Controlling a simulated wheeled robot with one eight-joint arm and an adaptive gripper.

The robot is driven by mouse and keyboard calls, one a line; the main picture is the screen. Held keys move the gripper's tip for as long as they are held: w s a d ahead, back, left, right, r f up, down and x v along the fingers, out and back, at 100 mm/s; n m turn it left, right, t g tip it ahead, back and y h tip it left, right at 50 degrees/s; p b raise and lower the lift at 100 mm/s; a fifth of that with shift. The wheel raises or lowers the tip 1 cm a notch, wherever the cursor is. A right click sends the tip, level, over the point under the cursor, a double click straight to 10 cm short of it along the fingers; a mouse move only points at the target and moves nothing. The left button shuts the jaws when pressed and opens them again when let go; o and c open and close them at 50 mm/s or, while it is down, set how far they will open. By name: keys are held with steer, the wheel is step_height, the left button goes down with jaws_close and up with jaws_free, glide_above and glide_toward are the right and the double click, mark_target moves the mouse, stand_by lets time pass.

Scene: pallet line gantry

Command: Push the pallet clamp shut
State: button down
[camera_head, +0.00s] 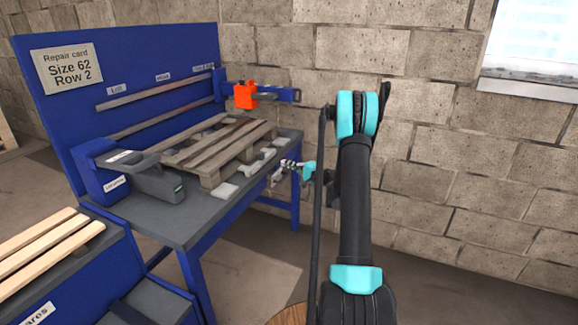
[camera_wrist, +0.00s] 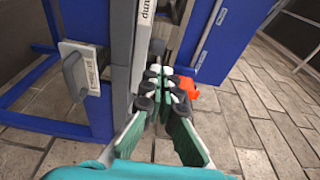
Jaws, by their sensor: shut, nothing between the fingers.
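A wooden pallet (camera_head: 215,145) lies on the grey top of a blue workbench (camera_head: 205,222). At the bench's left end a dark grey arm (camera_head: 160,183) sticks out from a labelled blue block; its label is too small to read. At the far end an orange block (camera_head: 244,95) sits on another bracket with a blue end. I cannot tell which of these is the pallet clamp. My gripper (camera_head: 292,166) is beside the bench's right edge, near the pallet's corner. In the wrist view my gripper (camera_wrist: 166,88) is shut and empty, with an orange part (camera_wrist: 188,88) just beyond its fingertips.
A blue back panel (camera_head: 130,50) with rails and a repair card (camera_head: 68,68) stands behind the bench. Wooden slats (camera_head: 45,245) lie on a blue unit at front left. A block wall (camera_head: 440,140) rises at the right. Paved floor (camera_wrist: 250,125) shows in the wrist view.

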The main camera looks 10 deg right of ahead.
mark_target(263, 156)
steer(key=x, duration=1)
steer(key=shift+w+a, duration=0.1)
steer(key=shift+a, duration=0.05)
steer(key=x, duration=0.4)
steer(key=shift+a, duration=0.4)
steer(key=shift+s+d, duration=0.1)
steer(key=shift+s, duration=0.2)
